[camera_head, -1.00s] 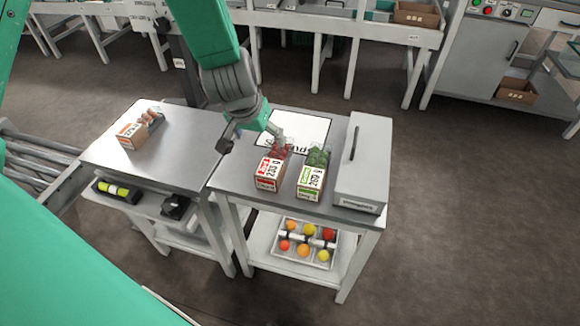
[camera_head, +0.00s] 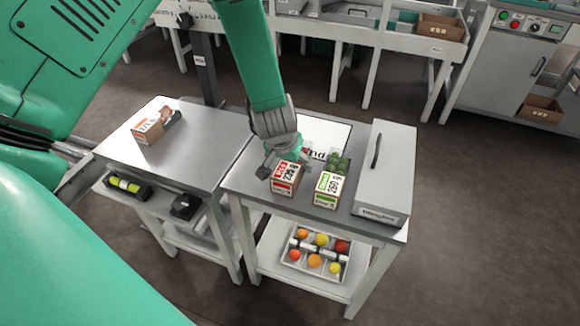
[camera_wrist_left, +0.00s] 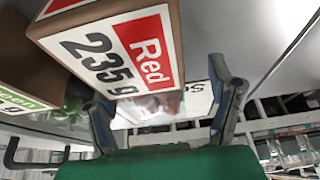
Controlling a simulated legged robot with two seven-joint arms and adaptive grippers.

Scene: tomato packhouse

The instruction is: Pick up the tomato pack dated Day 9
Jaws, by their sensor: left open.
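A red-labelled pack (camera_head: 286,178) stands on the right-hand table (camera_head: 238,185). In the left wrist view the red-labelled pack (camera_wrist_left: 115,52) reads "Red 235 g". A green-labelled pack (camera_head: 327,188) with green tomatoes stands just right of it. An orange-labelled pack (camera_head: 153,126) lies on the left-hand table. I cannot read a day on any pack. My left gripper (camera_head: 278,162) is low at the back of the red-labelled pack, partly hiding its tomatoes. In the left wrist view its open fingers (camera_wrist_left: 165,98) point at this pack; I cannot tell whether they touch it.
A grey box with a handle (camera_head: 386,175) stands at the table's right end. A white sheet with lettering (camera_head: 325,130) lies behind the packs. A tray of coloured balls (camera_head: 296,258) sits on the lower shelf. Benches stand at the back.

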